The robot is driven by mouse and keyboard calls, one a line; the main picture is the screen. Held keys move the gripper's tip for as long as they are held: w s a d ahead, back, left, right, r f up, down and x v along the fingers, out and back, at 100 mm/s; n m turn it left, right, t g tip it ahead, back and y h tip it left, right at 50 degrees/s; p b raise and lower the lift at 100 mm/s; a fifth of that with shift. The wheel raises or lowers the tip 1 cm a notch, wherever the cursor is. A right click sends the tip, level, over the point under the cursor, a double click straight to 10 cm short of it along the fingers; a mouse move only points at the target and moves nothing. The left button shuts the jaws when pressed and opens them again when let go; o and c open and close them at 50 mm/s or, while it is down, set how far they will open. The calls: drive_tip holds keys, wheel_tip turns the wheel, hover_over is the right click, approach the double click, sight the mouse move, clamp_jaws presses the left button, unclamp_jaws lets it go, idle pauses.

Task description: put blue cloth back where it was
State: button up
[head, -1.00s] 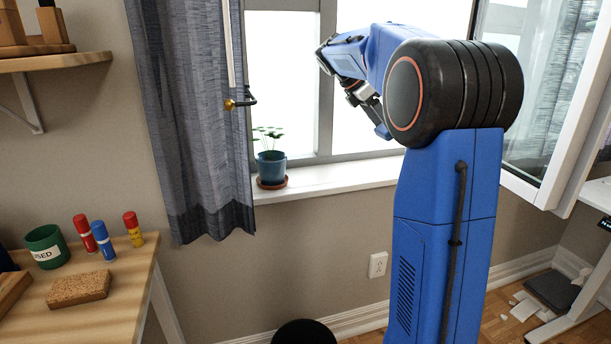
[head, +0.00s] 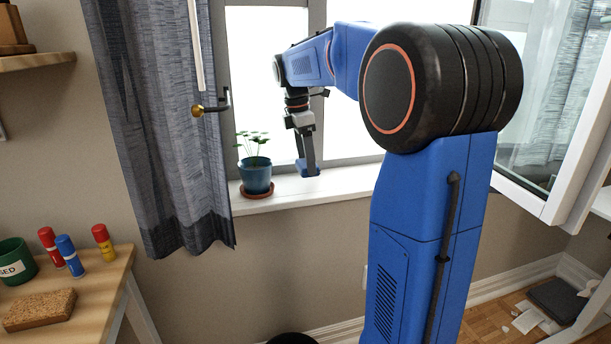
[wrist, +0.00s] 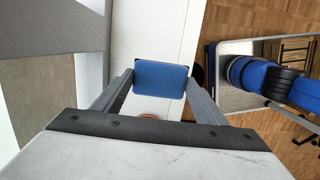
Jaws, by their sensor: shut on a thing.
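The blue cloth (head: 311,173) looks like a small folded blue pad with rounded corners. My gripper (head: 306,162) points down and is shut on it, by the window. In the wrist view the cloth (wrist: 160,78) sits between the two fingertips, over the white windowsill. In the head view the cloth shows low over the sill (head: 335,183), right of the potted plant. I cannot tell whether it touches the sill.
The blue plant pot (head: 256,176) stands on the sill just left of my gripper. A grey curtain (head: 160,130) hangs further left. An open window sash (head: 545,110) is at the right. The sill between pot and column looks bare.

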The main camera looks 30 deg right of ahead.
sight(300, 164)
drive_tip(key=shift+f, duration=2.4)
drive_tip(key=shift+f, duration=0.1)
drive_tip(key=o, duration=0.9)
drive_tip(key=shift+o, duration=0.2)
drive_tip(key=r, duration=0.4)
drive_tip(key=a+r, duration=0.1)
drive_tip(key=r, duration=0.7)
drive_tip(key=shift+w+a, duration=0.3)
drive_tip(key=shift+s+a, duration=0.25)
drive_tip(key=shift+s, duration=0.1)
drive_tip(key=s+a+f+m+t, duration=0.1)
drive_tip(key=s+a+f+m, duration=0.3)
drive_tip(key=s+f, duration=0.3)
drive_tip(key=s+a+f+m+t+y, duration=0.1)
drive_tip(key=s+a+f+m, duration=0.4)
drive_tip(key=s, duration=0.8)
drive_tip(key=s+a+f+m+t, duration=0.3)
drive_tip(key=s+a+f+m, duration=0.1)
drive_tip(key=s+f, duration=0.4)
drive_tip(key=shift+s+a+f+m+y, duration=0.2)
drive_tip(key=shift+s+f+m+y, duration=0.15)
drive_tip(key=shift+s+m, duration=0.7)
